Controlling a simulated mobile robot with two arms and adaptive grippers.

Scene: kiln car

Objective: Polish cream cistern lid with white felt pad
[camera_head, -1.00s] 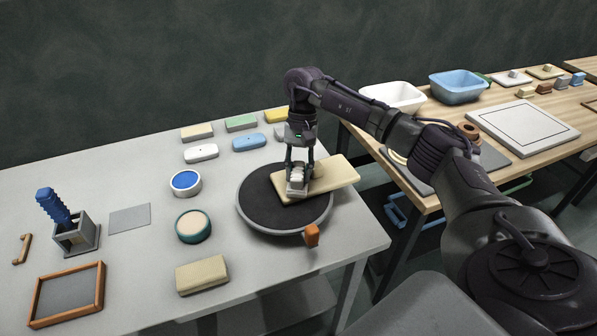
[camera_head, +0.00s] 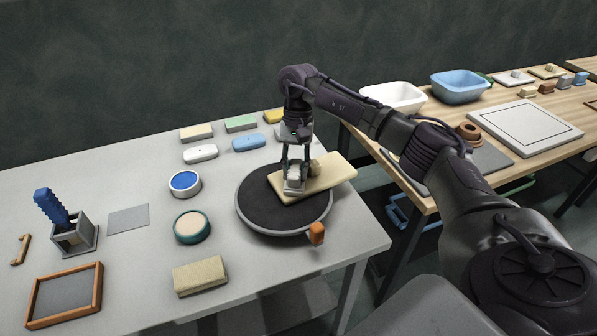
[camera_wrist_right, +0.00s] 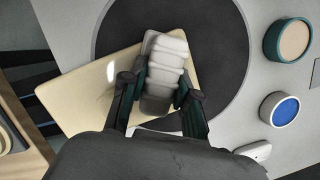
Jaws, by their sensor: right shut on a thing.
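The cream cistern lid (camera_head: 335,174) is a flat slab lying on a dark round turntable (camera_head: 262,207), with its right end overhanging the rim. A small tan knob (camera_head: 315,167) shows on it beside my gripper. My right gripper (camera_head: 294,181) is shut on the white felt pad (camera_head: 294,186) over the lid's left part. In the right wrist view the gripper (camera_wrist_right: 158,89) has the ribbed, whitish pad (camera_wrist_right: 166,65) between its fingers, over the lid (camera_wrist_right: 90,85) near its end. I cannot tell whether pad and lid touch. My left gripper is out of view.
Several coloured blocks line the back. A wooden table (camera_head: 430,190) stands right, across a gap.

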